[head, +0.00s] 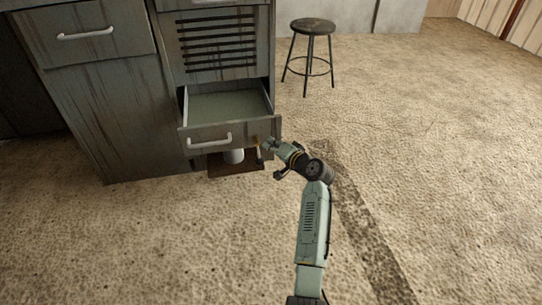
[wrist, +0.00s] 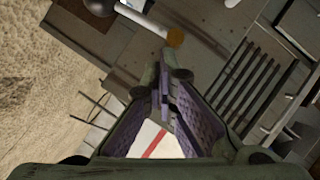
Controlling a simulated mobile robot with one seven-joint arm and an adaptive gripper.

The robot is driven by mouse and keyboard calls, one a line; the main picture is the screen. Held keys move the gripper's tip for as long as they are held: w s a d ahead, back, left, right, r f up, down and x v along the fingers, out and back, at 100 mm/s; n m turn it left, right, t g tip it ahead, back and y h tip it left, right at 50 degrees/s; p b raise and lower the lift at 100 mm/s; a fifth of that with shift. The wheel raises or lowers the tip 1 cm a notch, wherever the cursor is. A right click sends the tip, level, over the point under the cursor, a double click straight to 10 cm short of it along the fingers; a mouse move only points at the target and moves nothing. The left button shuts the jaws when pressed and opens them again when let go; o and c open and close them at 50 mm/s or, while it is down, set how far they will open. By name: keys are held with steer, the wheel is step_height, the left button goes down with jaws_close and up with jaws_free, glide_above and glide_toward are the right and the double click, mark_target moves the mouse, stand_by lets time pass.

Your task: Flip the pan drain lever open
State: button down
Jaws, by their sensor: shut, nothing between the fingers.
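The pan (head: 228,105) looks like a pulled-out drawer low in a grey cabinet, with a pale handle on its front. The drain lever shows in the wrist view as a pale bar (wrist: 143,20) with an orange end and a dark round part at its other end. In the head view the lever's orange and dark parts (head: 258,150) are small at the right of the pan's front. My gripper (head: 266,145) is shut and empty just right of the lever. In the wrist view its fingertips (wrist: 164,66) are close below the orange end; I cannot tell whether they touch.
A white cup-like container (head: 233,156) stands under the pan on a brown board (head: 222,169). The slatted cabinet panel (head: 217,42) is above the pan. A stool (head: 312,27) stands at the back. The floor to the right is clear.

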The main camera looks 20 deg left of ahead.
step_height(320, 180, up, 2)
steer(key=shift+r, duration=0.1)
stand_by(0.4)
